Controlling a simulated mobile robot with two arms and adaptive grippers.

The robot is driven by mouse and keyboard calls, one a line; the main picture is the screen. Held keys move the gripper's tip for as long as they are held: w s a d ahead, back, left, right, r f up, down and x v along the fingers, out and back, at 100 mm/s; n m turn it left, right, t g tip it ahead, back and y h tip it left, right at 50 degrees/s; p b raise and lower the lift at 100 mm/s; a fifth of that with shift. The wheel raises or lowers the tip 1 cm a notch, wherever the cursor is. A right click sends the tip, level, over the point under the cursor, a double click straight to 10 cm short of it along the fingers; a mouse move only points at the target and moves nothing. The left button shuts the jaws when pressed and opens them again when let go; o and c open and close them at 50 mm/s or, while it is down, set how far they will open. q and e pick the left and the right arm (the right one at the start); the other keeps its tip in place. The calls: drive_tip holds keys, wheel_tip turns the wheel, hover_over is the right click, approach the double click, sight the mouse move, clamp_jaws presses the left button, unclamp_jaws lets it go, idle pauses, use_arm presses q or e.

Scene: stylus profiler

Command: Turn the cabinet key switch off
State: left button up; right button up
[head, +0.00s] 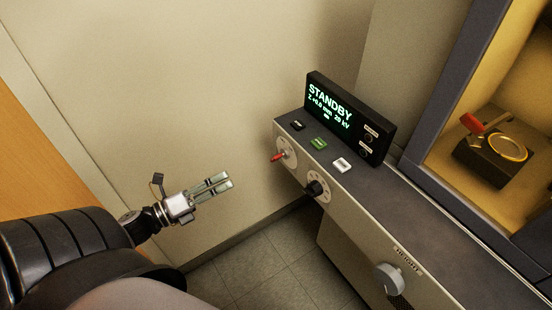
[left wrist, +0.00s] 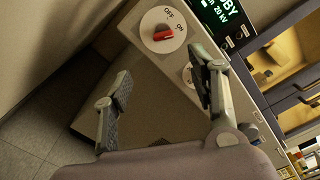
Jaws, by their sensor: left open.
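The key switch is a red handle (head: 278,157) on a round pale dial (head: 288,152) at the left end of the cabinet's front panel. In the left wrist view the red handle (left wrist: 163,34) sits on the dial (left wrist: 152,25), which has OFF and ON marks; the handle lies toward the ON mark. My left gripper (head: 222,183) is open and empty, in the air to the left of the panel, apart from the switch. In the left wrist view its fingers (left wrist: 155,95) are spread, with the switch beyond them. My right gripper is not in view.
A black knob (head: 315,189) sits right of the key switch, and a grey HEIGHT knob (head: 388,279) is farther along. A display reading STANDBY (head: 345,118) and several buttons are on top. A wall (head: 150,100) stands behind my left gripper. A lit chamber (head: 480,110) is at right.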

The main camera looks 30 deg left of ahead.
use_arm(q)
approach(271, 160)
drive_tip(key=p+x, duration=0.2)
drive_tip(key=x, duration=0.8)
drive_tip(key=shift+w+d+r, duration=0.15)
drive_tip(key=shift+d+r, duration=0.05)
drive_tip(key=shift+w+d, duration=0.25)
drive_tip(key=shift+w, duration=0.2)
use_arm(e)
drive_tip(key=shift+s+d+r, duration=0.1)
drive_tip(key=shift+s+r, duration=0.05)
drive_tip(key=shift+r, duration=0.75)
use_arm(q)
drive_tip(key=shift+c, duration=0.3)
drive_tip(key=c, duration=1.1)
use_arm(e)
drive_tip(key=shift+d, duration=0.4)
